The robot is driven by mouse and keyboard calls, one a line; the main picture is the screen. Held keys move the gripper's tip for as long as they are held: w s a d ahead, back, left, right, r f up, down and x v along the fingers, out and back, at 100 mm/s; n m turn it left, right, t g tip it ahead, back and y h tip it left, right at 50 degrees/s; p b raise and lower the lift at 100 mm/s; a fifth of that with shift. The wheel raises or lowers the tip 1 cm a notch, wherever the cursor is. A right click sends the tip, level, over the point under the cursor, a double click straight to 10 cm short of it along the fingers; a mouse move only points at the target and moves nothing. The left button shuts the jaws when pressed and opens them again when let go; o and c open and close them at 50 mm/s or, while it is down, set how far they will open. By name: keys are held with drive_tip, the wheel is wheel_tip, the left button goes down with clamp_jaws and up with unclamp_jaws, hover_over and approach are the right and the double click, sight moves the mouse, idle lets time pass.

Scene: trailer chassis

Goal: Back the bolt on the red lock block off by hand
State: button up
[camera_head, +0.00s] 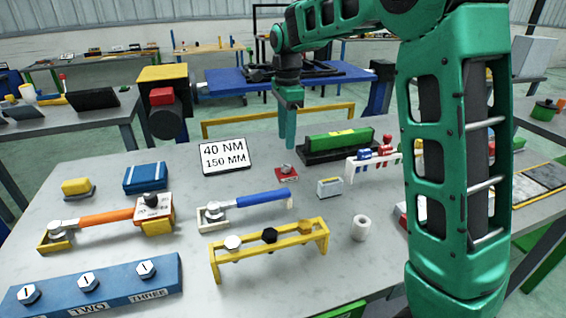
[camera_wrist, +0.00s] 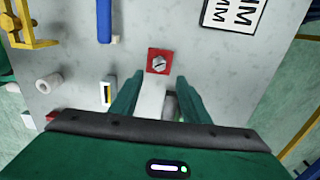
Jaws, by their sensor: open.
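The red lock block (camera_head: 287,173) is a small red square on the grey table, with a bolt (camera_head: 287,168) on its top. In the wrist view the red block (camera_wrist: 151,69) lies just beyond my fingertips, and the silver bolt head (camera_wrist: 159,63) with a dark slot shows at its middle. My gripper (camera_head: 287,147) points down above and behind the block in the head view. In the wrist view my gripper (camera_wrist: 157,80) is open and empty, its two green fingers apart. The fingers are not touching the bolt.
A blue-handled wrench (camera_head: 262,199) lies left of the block, and a small grey block (camera_head: 329,187) right. A sign (camera_head: 224,156) reads 40 NM, 150 MM. A green bar in a black tray (camera_head: 338,143) and a white rack (camera_head: 372,165) stand to the right. A yellow rack (camera_head: 270,248) stands in front.

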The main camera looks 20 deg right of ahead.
sight(285, 166)
wheel_tip(285, 166, down, 9)
drive_tip(key=shift+f, duration=0.2)
idle(0.3)
drive_tip(key=c, duration=1.1)
drive_tip(key=shift+o, duration=0.2)
drive_tip(key=shift+a, duration=0.25)
drive_tip(key=shift+d, duration=0.2)
